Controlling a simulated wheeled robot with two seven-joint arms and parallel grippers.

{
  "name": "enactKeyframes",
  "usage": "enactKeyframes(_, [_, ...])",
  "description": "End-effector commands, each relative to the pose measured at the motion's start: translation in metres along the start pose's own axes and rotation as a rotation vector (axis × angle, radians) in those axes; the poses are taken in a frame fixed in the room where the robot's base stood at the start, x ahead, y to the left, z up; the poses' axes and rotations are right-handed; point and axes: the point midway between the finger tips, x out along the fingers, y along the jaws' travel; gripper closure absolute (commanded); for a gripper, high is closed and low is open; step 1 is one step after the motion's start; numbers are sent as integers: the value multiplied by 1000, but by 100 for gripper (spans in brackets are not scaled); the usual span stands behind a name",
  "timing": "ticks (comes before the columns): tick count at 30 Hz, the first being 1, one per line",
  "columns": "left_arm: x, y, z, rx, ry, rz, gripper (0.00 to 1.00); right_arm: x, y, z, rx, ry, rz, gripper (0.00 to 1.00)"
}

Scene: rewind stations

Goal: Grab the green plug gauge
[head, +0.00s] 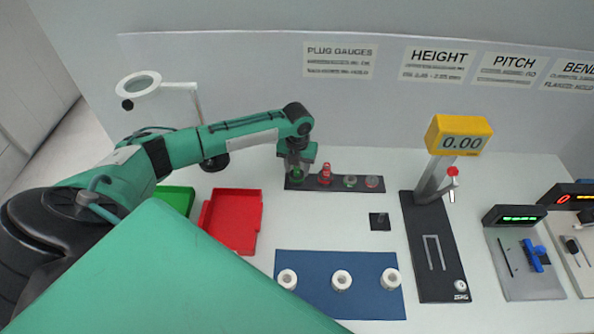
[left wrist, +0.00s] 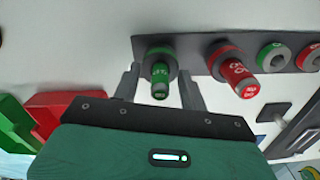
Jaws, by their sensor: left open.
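The green plug gauge (left wrist: 160,78) stands in the dark rack (left wrist: 200,50) in the left wrist view, with a green-ringed collar at its base. My left gripper (left wrist: 160,88) is open, with one finger on each side of the green gauge. In the head view my left gripper (head: 298,165) is over the left end of the rack, and the green plug gauge (head: 297,177) is partly hidden below it. A red plug gauge (left wrist: 238,77) stands beside it in the rack; it also shows in the head view (head: 325,173). My right gripper is not in view.
Green-marked (head: 350,181) and red-marked (head: 372,182) rings sit further right on the rack. A red tray (head: 262,215) and green tray (head: 178,190) lie to the left. A blue mat (head: 310,270) holds white spools. A height gauge (head: 440,180) stands to the right.

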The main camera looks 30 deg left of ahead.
Motion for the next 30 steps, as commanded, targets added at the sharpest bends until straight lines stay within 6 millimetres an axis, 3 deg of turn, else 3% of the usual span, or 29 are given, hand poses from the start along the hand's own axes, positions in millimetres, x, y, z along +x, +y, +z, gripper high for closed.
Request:
enactKeyframes(3, [0, 0, 0, 0, 0, 0, 57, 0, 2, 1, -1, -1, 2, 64])
enactKeyframes(10, [0, 0, 0, 0, 0, 0, 100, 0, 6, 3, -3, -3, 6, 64])
enactKeyframes(23, [-7, 0, 1, -1, -2, -2, 100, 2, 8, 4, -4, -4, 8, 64])
enactKeyframes(30, [-40, 0, 2, -1, -5, -2, 100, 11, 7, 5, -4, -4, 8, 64])
